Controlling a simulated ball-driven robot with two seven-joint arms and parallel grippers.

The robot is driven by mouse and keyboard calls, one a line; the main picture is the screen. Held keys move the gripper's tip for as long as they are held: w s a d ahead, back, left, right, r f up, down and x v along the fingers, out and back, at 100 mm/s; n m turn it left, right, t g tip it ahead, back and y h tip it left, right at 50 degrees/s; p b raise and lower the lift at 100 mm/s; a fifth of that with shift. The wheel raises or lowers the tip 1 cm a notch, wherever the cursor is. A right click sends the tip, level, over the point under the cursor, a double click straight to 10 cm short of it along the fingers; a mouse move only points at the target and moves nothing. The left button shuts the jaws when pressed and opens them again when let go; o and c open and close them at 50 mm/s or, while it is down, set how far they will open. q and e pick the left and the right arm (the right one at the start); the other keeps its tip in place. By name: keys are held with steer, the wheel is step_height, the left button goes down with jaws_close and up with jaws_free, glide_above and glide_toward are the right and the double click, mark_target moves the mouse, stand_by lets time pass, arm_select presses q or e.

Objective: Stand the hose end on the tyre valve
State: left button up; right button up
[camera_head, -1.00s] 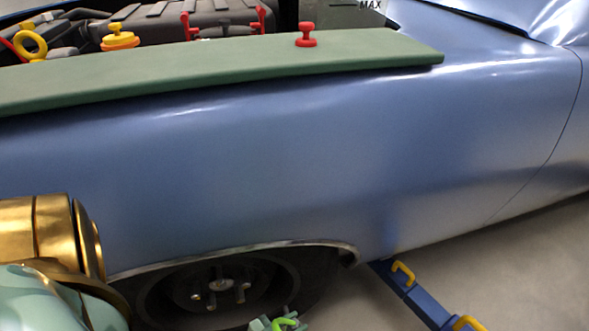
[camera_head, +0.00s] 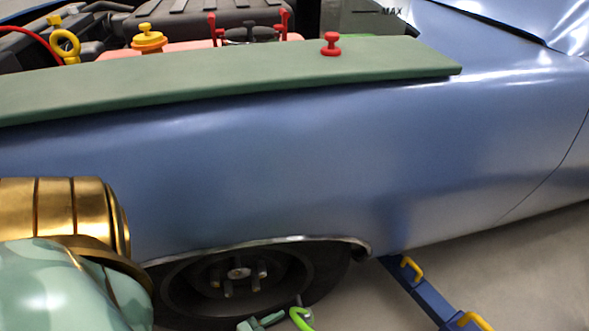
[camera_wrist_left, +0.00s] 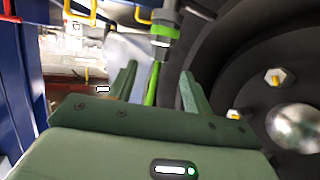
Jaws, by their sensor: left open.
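The tyre (camera_head: 325,285) sits in the wheel arch at the bottom middle of the head view; it fills the right of the left wrist view (camera_wrist_left: 240,75). A bright green hose (camera_head: 301,319) shows at its lower edge. In the left wrist view, a grey hose end with a green ring (camera_wrist_left: 163,30) stands beyond my fingertips, beside the tyre, with green hose (camera_wrist_left: 152,85) below it. My left gripper (camera_head: 262,322) is open; its fingers (camera_wrist_left: 158,70) lie either side of the hose in the picture, no contact visible. A dark stub by the hose end may be the valve; I cannot tell.
The blue car fender (camera_head: 270,170) rises above the wheel. A green mat (camera_head: 230,75) lies on it with a red knob (camera_head: 331,44). A blue bar with yellow handles (camera_head: 430,295) lies on the floor at right. The floor beyond is clear.

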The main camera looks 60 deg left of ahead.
arm_select(q)
steer(key=s+d+r+m+g, duration=0.1)
steer(key=s+d+m+g, duration=0.35)
steer(key=s+g, duration=0.4)
steer(key=s+a+r+m+g+y, duration=0.2)
steer(key=s+r+m+g, duration=0.1)
steer(key=s+r, duration=0.5)
steer(key=shift+s+a+g+p, duration=0.2)
steer(key=shift+s+g+p, duration=0.2)
steer(key=shift+s+g, duration=0.45)
arm_select(e)
steer(key=shift+s+d+f+g+h, duration=0.2)
steer(key=shift+s+d+g+h, duration=0.2)
steer(key=shift+s+d, duration=0.55)
arm_select(q)
steer(key=shift+s+m, duration=0.15)
steer(key=shift+m, duration=0.1)
